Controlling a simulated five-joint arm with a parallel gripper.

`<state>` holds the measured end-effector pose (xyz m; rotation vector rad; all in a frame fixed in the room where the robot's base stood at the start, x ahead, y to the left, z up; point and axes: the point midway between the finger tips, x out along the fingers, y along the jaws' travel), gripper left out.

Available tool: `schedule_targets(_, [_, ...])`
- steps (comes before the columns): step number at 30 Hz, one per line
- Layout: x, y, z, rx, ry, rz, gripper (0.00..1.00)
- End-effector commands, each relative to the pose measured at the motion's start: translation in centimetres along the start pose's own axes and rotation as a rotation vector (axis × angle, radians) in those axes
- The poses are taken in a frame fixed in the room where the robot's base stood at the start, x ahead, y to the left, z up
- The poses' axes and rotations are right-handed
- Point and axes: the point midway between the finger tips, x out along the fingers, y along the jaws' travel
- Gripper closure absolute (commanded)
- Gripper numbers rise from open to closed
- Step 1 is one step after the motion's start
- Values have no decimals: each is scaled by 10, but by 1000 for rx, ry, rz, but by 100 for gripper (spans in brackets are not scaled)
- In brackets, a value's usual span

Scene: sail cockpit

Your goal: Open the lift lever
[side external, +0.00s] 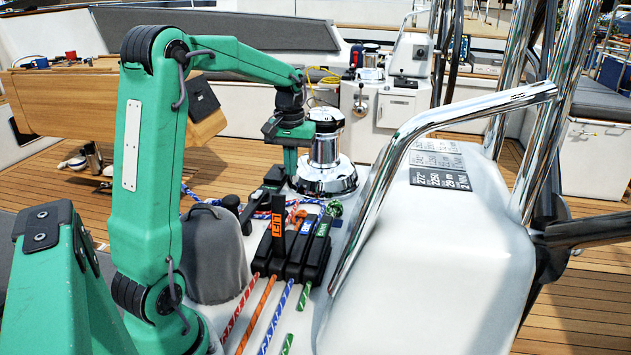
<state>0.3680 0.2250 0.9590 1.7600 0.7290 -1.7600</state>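The lift lever (278,206) is a dark handle with an orange LIFT label at its lower part. It stands roughly upright on the black rope clutch bank (291,262) in the side external view. Neighbouring levers with blue and green labels lean lower to its right. My gripper (290,165) is behind and above the lever, beside the chrome winch, and looks apart from the lever. Its fingertips are small and unclear, so I cannot tell whether they are open or shut.
The chrome winch (325,165) stands just behind the clutch bank. A grey rounded cover (213,255) is to the left. A chrome rail (385,170) and white housing (440,265) are to the right. Red, orange, blue and green ropes run forward from the bank.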

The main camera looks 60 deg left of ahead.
Motion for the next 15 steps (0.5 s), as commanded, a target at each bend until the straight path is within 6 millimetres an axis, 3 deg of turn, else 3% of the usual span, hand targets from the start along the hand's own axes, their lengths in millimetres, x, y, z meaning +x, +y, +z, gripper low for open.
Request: schedule_targets(15, [-27,0,0,0,1,0,100])
